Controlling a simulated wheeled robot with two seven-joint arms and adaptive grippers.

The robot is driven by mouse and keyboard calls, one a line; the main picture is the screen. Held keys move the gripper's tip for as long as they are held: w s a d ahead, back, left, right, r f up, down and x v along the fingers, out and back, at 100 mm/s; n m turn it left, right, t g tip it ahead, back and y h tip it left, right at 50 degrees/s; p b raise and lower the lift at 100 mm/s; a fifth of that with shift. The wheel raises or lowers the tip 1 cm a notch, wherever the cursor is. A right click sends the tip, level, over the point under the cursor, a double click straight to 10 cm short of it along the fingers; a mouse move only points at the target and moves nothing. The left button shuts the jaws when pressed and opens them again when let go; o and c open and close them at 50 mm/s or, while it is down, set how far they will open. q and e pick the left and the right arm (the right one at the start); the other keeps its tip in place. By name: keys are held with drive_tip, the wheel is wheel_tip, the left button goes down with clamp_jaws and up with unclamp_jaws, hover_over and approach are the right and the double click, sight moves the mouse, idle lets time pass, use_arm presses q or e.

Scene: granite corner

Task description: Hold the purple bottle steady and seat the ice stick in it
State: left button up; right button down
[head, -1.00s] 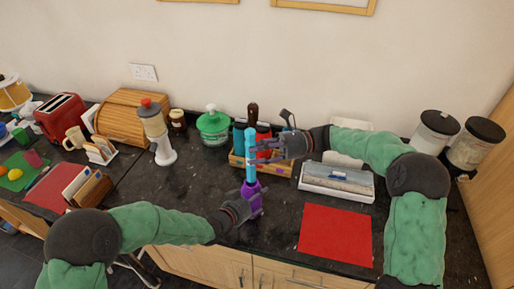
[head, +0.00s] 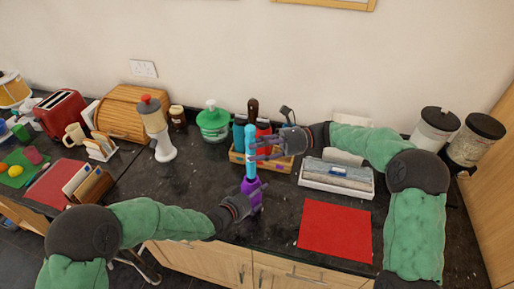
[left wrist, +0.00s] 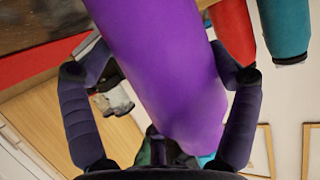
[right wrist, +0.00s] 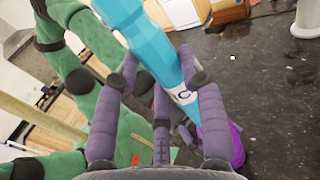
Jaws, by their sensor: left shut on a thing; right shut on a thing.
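The purple bottle (head: 252,187) is upright above the dark counter near its front edge. My left gripper (head: 243,204) is shut around it; in the left wrist view the bottle (left wrist: 165,70) fills the space between the fingers. The light blue ice stick (head: 251,139) is held nearly upright above the bottle. My right gripper (head: 264,148) is shut on its middle. In the right wrist view the stick (right wrist: 150,45) runs between the fingers, with the purple bottle (right wrist: 237,145) partly hidden below. The stick's lower end meets the bottle's top; I cannot tell how deep it sits.
Behind stands a wooden crate (head: 284,168) with red and teal bottles, close to my right gripper. A white-rimmed tray (head: 337,190) and a red mat (head: 335,230) lie to the right.

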drive_tip(key=shift+f, duration=5.65)
drive_tip(key=c, duration=0.8)
unclamp_jaws()
drive_tip(key=shift+o, duration=0.7)
drive_tip(key=shift+f, duration=0.1)
drive_tip(key=shift+s, duration=0.1)
drive_tip(key=v, duration=1.2)
drive_tip(key=shift+r, duration=0.25)
use_arm(q)
drive_tip(key=o, duration=1)
